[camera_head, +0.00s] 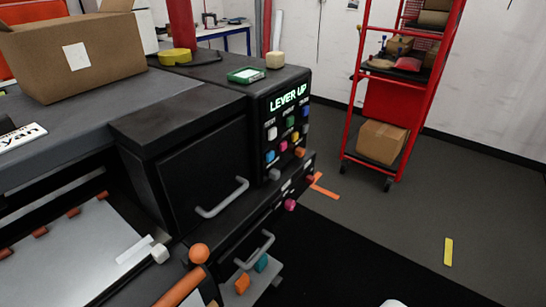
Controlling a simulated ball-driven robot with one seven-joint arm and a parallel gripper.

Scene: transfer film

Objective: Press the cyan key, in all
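A black control panel (287,125) on the front of the dark machine carries several small coloured keys under a lit display reading "LEVER UP" (288,97). A light blue key (270,156) sits at the panel's lower left; it may be the cyan one, but it is too small to be sure of its shade. A pink key (283,146), a white key (272,133) and a green key (290,121) are near it. An orange lever with a ball end (199,253) stands in front, lower left of the panel. My gripper is not in view.
A grey handle (222,199) juts from the machine's black door. Below, an open drawer holds an orange block (242,283) and a teal block (261,262). A cardboard box (75,55) stands on top. A red rack (400,100) stands right; the floor between is mostly clear.

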